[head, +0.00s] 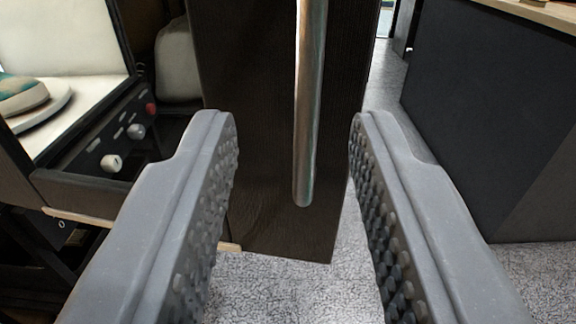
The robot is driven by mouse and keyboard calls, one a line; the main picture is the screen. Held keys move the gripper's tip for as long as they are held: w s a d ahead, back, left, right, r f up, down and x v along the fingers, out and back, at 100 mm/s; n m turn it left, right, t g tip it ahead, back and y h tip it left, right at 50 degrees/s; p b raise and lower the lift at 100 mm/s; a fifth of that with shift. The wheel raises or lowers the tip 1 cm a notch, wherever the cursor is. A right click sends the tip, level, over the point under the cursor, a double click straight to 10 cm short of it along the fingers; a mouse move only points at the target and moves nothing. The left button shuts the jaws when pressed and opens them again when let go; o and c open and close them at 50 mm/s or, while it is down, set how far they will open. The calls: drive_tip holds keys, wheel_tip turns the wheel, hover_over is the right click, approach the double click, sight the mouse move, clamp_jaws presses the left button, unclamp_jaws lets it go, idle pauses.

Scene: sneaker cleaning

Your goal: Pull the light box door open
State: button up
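The light box door (255,130) is a dark panel in the middle of the head view, standing swung out from the box. Its vertical metal handle (309,120) runs down from the top edge of the view. The light box (85,150) is at the left, with a bright white interior and a dark front panel with knobs. My gripper (296,120) is open, with one studded finger on each side of the door and handle in the picture. I see no finger touching the handle, and the depth between them is hard to tell.
Inside the box, a sneaker (20,92) sits on a round white plate (48,105). A dark cabinet (490,110) with a wooden top stands at the right. Speckled grey floor (300,290) lies clear below the door and between door and cabinet.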

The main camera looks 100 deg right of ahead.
drive_tip(key=w+a, duration=0.1)
drive_tip(key=a, duration=0.5)
drive_tip(key=shift+d, duration=0.1)
drive_tip(key=shift+f, duration=0.1)
